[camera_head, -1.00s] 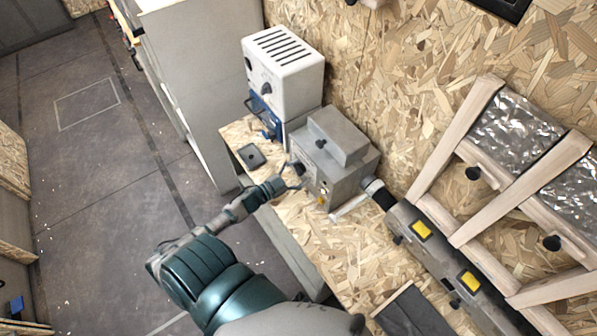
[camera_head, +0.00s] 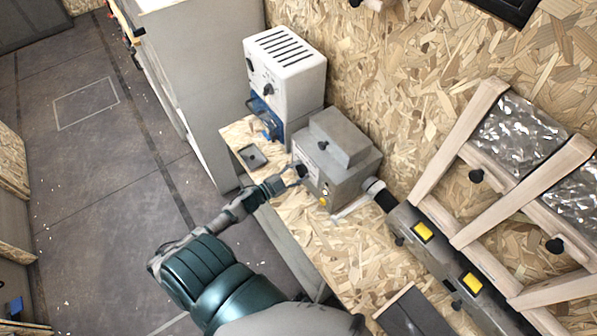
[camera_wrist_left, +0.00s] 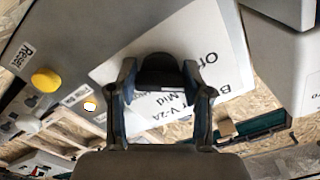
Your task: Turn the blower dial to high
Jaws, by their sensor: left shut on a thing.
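The blower is a grey metal box (camera_head: 335,165) on the wooden bench against the wall. Its black dial (camera_wrist_left: 160,70) sits on a white label plate (camera_wrist_left: 215,50) with "Off" and "Mid" printed on it, seen upside down in the left wrist view. A "High" mark cannot be made out. My left gripper (camera_head: 297,174) is at the front face of the box. In the left wrist view its two fingers (camera_wrist_left: 160,85) are shut on the dial, one on each side. The fingers hide part of the label. My right gripper is not in view.
A yellow button (camera_wrist_left: 46,80) labelled Reset is on the same face. A white and blue unit (camera_head: 285,65) stands behind the box. A small dark tray (camera_head: 253,156) lies on the bench (camera_head: 345,250). A duct (camera_head: 380,193) leaves the box's right side.

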